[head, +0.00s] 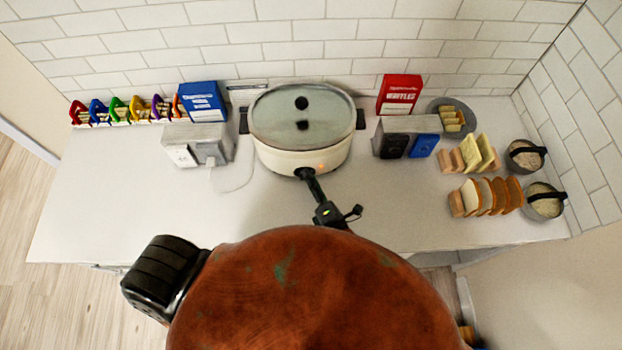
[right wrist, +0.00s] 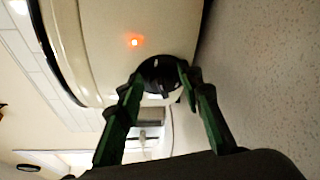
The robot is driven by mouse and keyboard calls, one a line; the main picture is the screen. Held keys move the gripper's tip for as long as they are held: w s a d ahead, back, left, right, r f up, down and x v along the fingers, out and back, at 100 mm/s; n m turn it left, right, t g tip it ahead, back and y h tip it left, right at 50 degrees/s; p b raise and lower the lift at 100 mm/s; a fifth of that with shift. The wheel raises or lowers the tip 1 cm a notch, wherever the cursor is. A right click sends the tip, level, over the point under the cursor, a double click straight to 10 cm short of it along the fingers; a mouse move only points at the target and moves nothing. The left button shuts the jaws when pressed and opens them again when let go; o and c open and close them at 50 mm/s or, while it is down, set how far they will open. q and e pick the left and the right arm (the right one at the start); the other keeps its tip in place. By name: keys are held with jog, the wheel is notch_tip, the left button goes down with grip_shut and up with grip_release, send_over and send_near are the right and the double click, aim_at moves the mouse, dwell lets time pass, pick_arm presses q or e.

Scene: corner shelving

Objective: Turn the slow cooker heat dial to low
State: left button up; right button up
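The slow cooker (head: 287,156) is a cream pot with a glass lid, standing at the middle of the counter. Its black heat dial (right wrist: 160,68) is on the front, and an orange light glows beside it. My right gripper (head: 309,181) is at the front of the cooker, at the dial. In the right wrist view, its two green fingers (right wrist: 161,86) stand apart, one at each side of the dial. I cannot tell if they touch it. The dial's marks are not readable. My left gripper is not in view.
A white toaster (head: 183,146) with a cord stands left of the cooker, and a black and grey one (head: 391,146) stands right. Boxes, blue (head: 203,101) and red (head: 399,94), are behind. Bread slices (head: 486,196) and lidded bowls (head: 545,201) are at right. The left front counter is clear.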

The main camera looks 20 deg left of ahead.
jog(key=shift+o, duration=0.6)
jog(key=shift+s+d, duration=0.15)
jog(key=shift+d, duration=0.05)
jog(key=v, duration=1.1)
jog(key=shift+s+d, duration=0.2)
jog(key=shift+s, duration=0.05)
